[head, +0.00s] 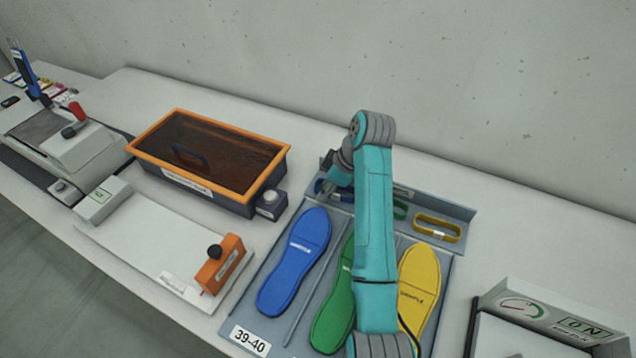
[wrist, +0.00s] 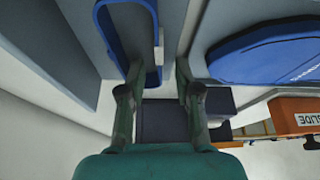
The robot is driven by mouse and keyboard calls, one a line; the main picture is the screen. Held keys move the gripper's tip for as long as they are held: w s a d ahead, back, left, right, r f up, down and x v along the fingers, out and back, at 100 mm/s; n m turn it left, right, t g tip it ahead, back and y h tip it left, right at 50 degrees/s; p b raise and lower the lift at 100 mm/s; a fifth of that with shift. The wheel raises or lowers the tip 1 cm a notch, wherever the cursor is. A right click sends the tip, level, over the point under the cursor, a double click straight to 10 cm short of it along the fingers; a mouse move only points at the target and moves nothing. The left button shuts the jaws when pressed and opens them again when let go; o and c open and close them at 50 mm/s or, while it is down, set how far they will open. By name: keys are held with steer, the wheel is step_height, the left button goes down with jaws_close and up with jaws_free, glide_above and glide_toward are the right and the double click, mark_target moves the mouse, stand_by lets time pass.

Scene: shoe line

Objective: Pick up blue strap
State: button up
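The blue strap (wrist: 154,45) is a loop on the grey tray, at the upper left of the wrist view. In the head view the blue strap (head: 342,197) shows only in part, beside the arm at the tray's back rail. My gripper (head: 325,187) is low over it in the head view. In the wrist view my gripper (wrist: 160,72) is open. One long side of the strap lies between the fingers, and the left finger overlaps the loop's opening. I cannot tell whether either finger touches the strap.
The grey tray (head: 285,315) holds blue (head: 296,262), green (head: 333,310) and yellow (head: 419,285) insoles. A green strap (head: 400,209) and a yellow strap (head: 438,228) lie along its back. An orange-rimmed box (head: 270,168) stands left; a gauge unit (head: 545,315) stands right.

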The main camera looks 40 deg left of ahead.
steer(key=shift+f, duration=0.2)
steer(key=shift+a, duration=0.1)
jaws_close()
